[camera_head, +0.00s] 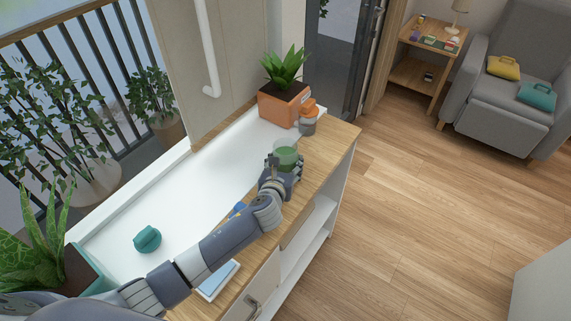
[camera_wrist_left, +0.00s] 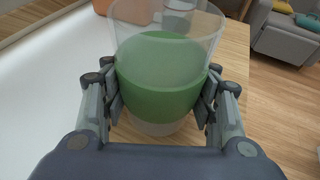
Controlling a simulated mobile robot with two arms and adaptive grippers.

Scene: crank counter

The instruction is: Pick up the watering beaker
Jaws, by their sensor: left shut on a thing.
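The watering beaker (camera_head: 286,152) is a clear cup with a green band, near the right end of the counter. In the left wrist view the beaker (camera_wrist_left: 160,85) stands upright between the fingers, which touch its green band on both sides. My left gripper (camera_head: 283,163) is shut on it; its fingers also show in the left wrist view (camera_wrist_left: 160,100). I cannot tell whether the beaker's base touches the counter. My right gripper is not in view.
An orange planter (camera_head: 283,104) with a green plant stands behind the beaker, beside an orange-and-grey container (camera_head: 308,119). A teal object (camera_head: 147,239) lies on the white counter top (camera_head: 195,190). A white pipe (camera_head: 207,45) hangs above. Floor to the right is clear.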

